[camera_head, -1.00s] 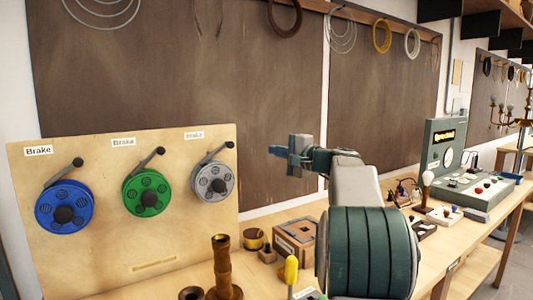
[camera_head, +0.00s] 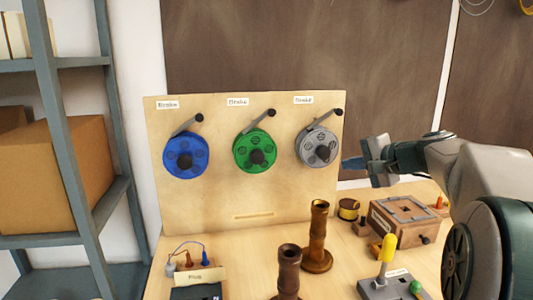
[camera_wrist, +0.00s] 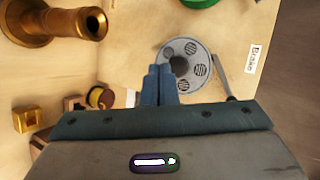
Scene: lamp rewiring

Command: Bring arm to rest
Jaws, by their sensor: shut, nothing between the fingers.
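My gripper (camera_head: 352,162) is at the right in the head view, raised above the bench, its blue fingers pointing left toward the wooden board. In the wrist view the two blue fingers of my gripper (camera_wrist: 157,84) are together with nothing between them. The grey reel (camera_head: 318,147) on the board is just left of the fingertips in the head view. In the wrist view the grey reel (camera_wrist: 190,68) appears beyond the fingertips; I cannot tell the exact gap.
The board (camera_head: 220,215) also carries a blue reel (camera_head: 186,155) and a green reel (camera_head: 255,151). Brown turned posts (camera_head: 318,235), a wooden box (camera_head: 398,220) and a yellow-handled switch (camera_head: 387,250) stand on the bench. A shelf (camera_head: 60,150) with cardboard boxes stands at the left.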

